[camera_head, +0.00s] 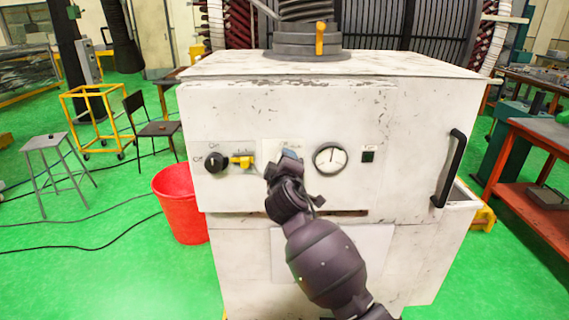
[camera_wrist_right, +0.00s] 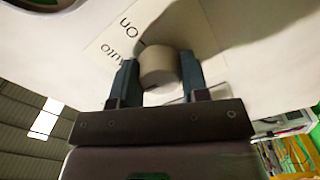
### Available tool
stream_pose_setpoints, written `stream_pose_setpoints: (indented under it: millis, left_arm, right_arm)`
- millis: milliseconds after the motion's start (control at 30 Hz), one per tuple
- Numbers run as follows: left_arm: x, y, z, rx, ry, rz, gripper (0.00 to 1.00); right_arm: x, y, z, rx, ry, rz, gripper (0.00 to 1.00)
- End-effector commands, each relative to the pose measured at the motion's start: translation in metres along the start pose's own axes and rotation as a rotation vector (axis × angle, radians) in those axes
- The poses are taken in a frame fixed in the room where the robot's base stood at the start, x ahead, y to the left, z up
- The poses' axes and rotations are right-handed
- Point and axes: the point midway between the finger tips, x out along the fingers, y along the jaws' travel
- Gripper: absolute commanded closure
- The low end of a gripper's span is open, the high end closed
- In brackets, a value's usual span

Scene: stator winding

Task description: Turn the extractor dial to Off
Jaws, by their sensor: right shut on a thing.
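My right gripper (camera_head: 287,158) is at the front panel of the white cabinet (camera_head: 410,130). In the right wrist view my gripper (camera_wrist_right: 158,72) is shut on a grey round dial (camera_wrist_right: 158,65), with one bluish finger on each side. The pale label plate (camera_wrist_right: 115,42) behind the dial reads "On" and "Auto"; any other marking is hidden by the dial and fingers. In the head view the gripper hides this dial. The dial's pointer is not clear, so I cannot tell its setting. My left gripper is not in view.
A black knob (camera_head: 215,161) and a yellow part (camera_head: 242,162) sit on the panel left of my gripper. A round gauge (camera_head: 330,158) is close on the right. A black handle (camera_head: 448,168) stands out at far right. A red bucket (camera_head: 180,205) is on the floor.

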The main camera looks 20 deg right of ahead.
Motion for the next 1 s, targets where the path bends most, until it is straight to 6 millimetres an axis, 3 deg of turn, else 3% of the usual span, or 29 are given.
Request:
stream_pose_setpoints:
  millis: [400, 433, 567, 1000]
  left_arm:
    - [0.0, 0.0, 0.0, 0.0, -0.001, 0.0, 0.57]
    - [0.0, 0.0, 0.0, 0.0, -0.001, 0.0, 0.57]
    - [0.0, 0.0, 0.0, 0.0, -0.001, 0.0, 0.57]
    - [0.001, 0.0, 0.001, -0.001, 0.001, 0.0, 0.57]
  right_arm:
    - [0.0, 0.001, 0.0, -0.008, 0.0, 0.002, 0.82]
    - [0.0, 0.001, 0.0, -0.008, 0.0, 0.002, 0.54]
    - [0.0, 0.001, 0.0, -0.007, 0.0, 0.002, 0.34]
    - [-0.01, -0.001, 0.0, -0.004, 0.002, 0.001, 0.33]
